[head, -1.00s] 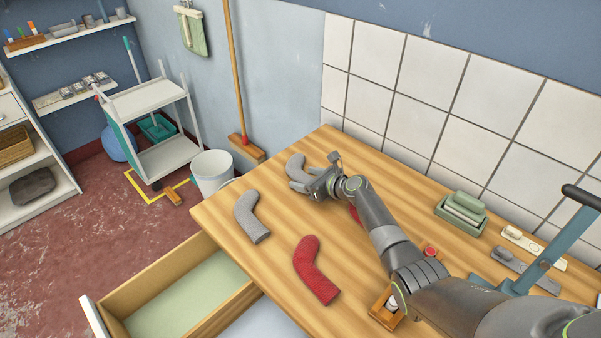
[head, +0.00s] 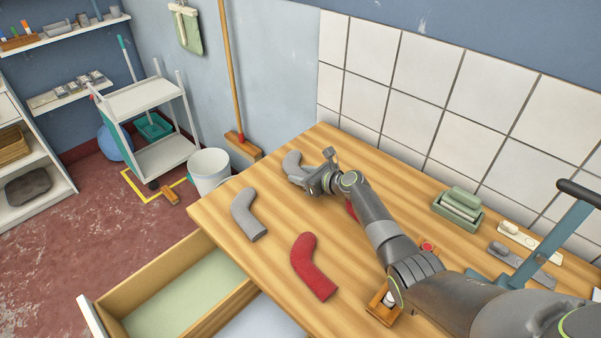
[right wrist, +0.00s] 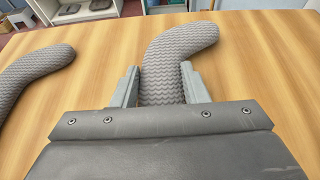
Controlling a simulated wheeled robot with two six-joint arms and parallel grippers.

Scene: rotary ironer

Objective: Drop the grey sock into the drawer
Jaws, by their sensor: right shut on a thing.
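My right gripper (head: 309,181) is shut on a grey sock (head: 292,163) at the far end of the wooden table (head: 345,270). In the right wrist view this sock (right wrist: 175,50) shows between the two fingers and seems to be on or very near the tabletop. A second grey sock (head: 246,214) lies on the table nearer the drawer; it also shows at the left in the right wrist view (right wrist: 30,72). The drawer (head: 185,295) is pulled open below the table's left edge, with a pale green floor. My left gripper is not in view.
A red sock (head: 312,267) lies mid-table, and another red thing (head: 351,210) is partly hidden behind my right arm. A green tray (head: 457,212) and a small wooden box (head: 383,307) stand on the table. A white bucket (head: 210,172) stands on the floor beyond its edge.

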